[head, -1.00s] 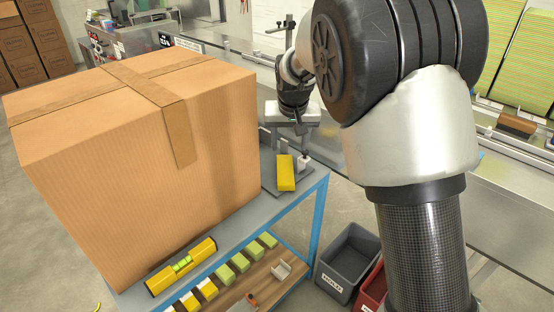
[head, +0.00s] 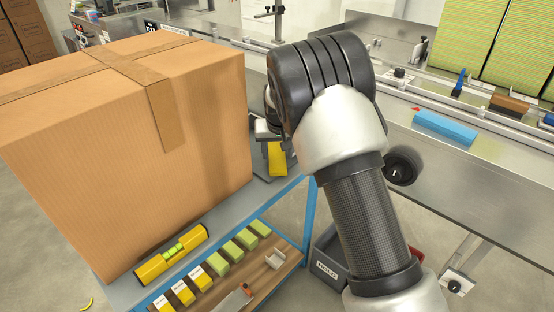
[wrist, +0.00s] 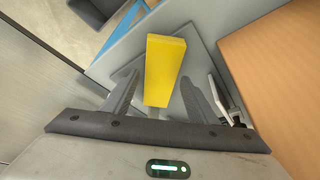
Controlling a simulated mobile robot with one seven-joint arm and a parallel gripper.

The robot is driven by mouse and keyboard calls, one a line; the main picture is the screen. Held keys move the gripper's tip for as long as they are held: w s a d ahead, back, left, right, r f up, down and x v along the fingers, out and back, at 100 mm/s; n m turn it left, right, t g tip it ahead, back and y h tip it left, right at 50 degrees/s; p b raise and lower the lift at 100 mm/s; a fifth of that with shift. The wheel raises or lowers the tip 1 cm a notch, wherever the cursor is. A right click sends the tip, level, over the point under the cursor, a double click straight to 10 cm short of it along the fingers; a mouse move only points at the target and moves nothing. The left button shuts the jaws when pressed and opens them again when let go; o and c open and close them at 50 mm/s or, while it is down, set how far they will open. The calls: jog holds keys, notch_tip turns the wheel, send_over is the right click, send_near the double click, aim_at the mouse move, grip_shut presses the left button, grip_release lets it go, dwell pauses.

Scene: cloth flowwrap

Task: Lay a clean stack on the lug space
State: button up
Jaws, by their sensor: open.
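A yellow block (head: 277,158) lies on a grey plate at the far end of the blue-framed cart, beside the carton; it also shows in the wrist view (wrist: 163,65). My gripper (wrist: 160,98) is open above it, with one finger on each side of the block's near part; I cannot tell whether they touch it. In the head view my gripper is mostly hidden behind my arm. A blue block (head: 445,128) lies on the conveyor line (head: 470,150) at right, with a brown block (head: 508,103) beyond it. Which lug space is meant cannot be told.
A large carton (head: 120,140) fills the cart top. A yellow level-like tool (head: 171,256) lies in front of it. Several green and yellow blocks (head: 231,251) sit on the lower shelf. A dark grey bin (head: 327,265) stands on the floor. Striped panels (head: 495,40) stand behind the conveyor.

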jog(key=shift+x, duration=1.45)
jog(key=c, duration=0.9)
jog(key=shift+r, duration=0.1)
jog(key=shift+r, duration=0.5)
jog(key=v, duration=0.2)
jog(key=shift+a+r+p, duration=0.1)
jog(key=shift+r+p, duration=0.25)
jog(key=shift+p, duration=0.05)
jog(key=s+d+p, duration=0.2)
jog(key=s, duration=1.5)
jog(key=s+d+r+m, duration=0.1)
jog(key=s+d+r, duration=0.1)
jog(key=d+r, duration=0.5)
jog(key=s+d+r, duration=0.2)
jog(key=d+r, duration=0.1)
jog(key=d, duration=0.8)
jog(key=w+p+v, duration=0.1)
jog(key=p+v, duration=0.7)
jog(key=p, duration=1.1)
jog(key=shift+a+r+h, duration=0.3)
jog(key=shift+a+r, duration=0.05)
jog(key=shift+r, duration=0.4)
